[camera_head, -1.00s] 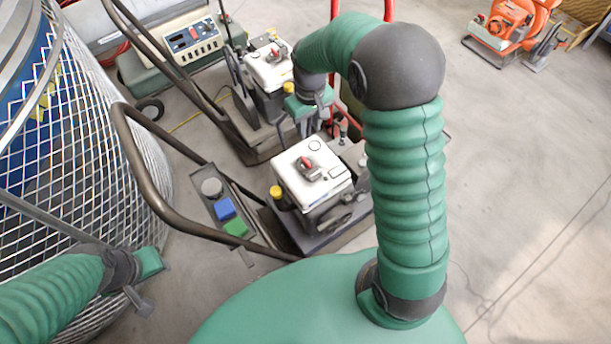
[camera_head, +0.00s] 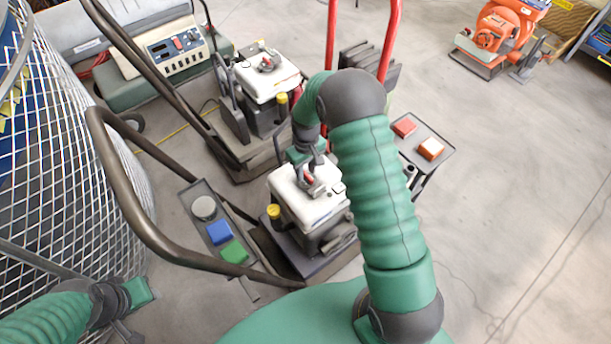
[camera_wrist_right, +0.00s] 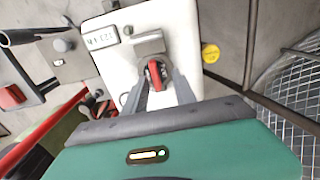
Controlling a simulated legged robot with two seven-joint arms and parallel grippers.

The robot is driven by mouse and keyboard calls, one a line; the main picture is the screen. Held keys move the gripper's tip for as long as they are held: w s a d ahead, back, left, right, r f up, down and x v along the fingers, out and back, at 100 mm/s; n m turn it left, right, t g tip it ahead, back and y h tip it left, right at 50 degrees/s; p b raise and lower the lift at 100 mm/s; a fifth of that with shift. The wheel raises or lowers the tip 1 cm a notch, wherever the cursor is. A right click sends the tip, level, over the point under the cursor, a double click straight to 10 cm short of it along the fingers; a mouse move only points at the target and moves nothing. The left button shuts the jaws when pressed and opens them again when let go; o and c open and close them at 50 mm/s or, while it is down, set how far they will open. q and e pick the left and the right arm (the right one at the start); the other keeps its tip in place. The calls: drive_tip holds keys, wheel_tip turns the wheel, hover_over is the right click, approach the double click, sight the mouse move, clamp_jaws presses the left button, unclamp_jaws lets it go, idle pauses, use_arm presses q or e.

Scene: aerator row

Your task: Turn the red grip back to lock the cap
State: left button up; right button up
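The red grip (camera_wrist_right: 154,73) sits on a grey cap (camera_wrist_right: 150,45) on top of the near machine's white housing (camera_wrist_right: 115,38). In the head view, this white housing (camera_head: 295,208) is below my right gripper (camera_head: 314,180), which points down at the cap and partly hides it. In the right wrist view, the two fingers of my right gripper (camera_wrist_right: 158,85) stand apart on either side of the red grip; whether they touch it is unclear. My left gripper (camera_head: 135,310) is at the lower left, away from the machine, with its fingers hard to make out.
A dark handlebar (camera_head: 150,225) curves beside the near machine. A panel with blue (camera_head: 219,232) and green (camera_head: 234,251) blocks is beside it. A second machine (camera_head: 268,80) stands behind, and a wire mesh cage (camera_head: 70,170) on the left. Open floor lies right.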

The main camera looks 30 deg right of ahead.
sight(309, 173)
drive_tip(key=f, duration=0.1)
drive_tip(key=d+f, duration=0.1)
drive_tip(key=shift+w+f, duration=0.1)
drive_tip(key=shift+f, duration=0.2)
drive_tip(key=shift+d+f, duration=0.1)
drive_tip(key=shift+d, duration=0.05)
drive_tip(key=shift+a+r, duration=0.2)
drive_tip(key=shift+a, duration=0.2)
drive_tip(key=c, duration=0.5)
drive_tip(key=shift+c, duration=1)
drive_tip(key=shift+d, duration=0.2)
clamp_jaws()
use_arm(q)
drive_tip(key=shift+w+d+f, duration=0.1)
drive_tip(key=shift+d+f, duration=0.05)
drive_tip(key=shift+d, duration=0.45)
